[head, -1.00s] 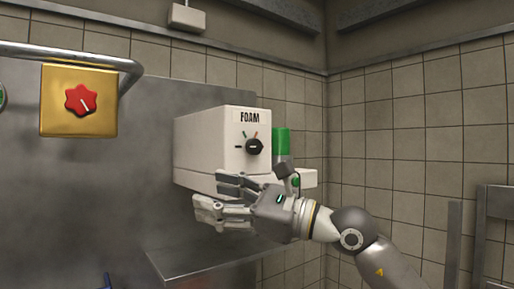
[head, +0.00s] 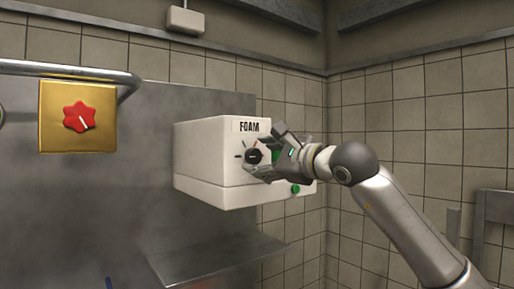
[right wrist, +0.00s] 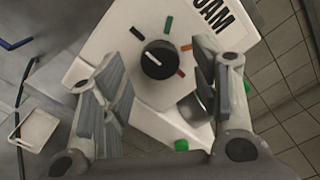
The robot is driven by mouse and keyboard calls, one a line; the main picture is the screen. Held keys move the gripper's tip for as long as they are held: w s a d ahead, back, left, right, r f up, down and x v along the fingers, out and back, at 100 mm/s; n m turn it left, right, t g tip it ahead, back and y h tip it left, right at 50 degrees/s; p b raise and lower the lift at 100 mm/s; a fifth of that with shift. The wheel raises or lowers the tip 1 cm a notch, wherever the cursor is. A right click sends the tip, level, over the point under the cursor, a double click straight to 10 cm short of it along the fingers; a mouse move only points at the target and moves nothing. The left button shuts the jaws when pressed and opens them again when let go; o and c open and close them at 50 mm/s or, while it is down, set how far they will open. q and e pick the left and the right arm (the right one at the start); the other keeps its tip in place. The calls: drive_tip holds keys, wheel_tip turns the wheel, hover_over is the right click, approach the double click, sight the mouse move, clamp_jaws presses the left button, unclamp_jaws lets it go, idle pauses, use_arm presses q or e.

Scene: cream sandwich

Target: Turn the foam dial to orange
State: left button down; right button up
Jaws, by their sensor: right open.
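The white FOAM box (head: 205,155) is mounted at the steel wall panel. Its black foam dial (head: 253,156) is on the front face below the label. In the right wrist view the dial (right wrist: 158,60) has a white pointer line toward the upper left, on the side of the dark mark (right wrist: 137,33). A green mark (right wrist: 169,24), an orange mark (right wrist: 187,47) and a reddish mark (right wrist: 181,72) lie around it. My right gripper (head: 271,151) is open at the dial, its fingers (right wrist: 165,62) either side of it with visible gaps. My left gripper is out of view.
A green button (head: 295,188) sits low on the box's right side. A gold plate (head: 60,137) with a red knob (head: 78,116) and a metal rail (head: 60,68) are at left. A steel ledge (head: 215,262) lies below; the space between is free.

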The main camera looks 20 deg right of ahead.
sight(253, 156)
drive_tip(key=shift+p+x, duration=0.4)
drive_tip(key=shift+x, duration=0.95)
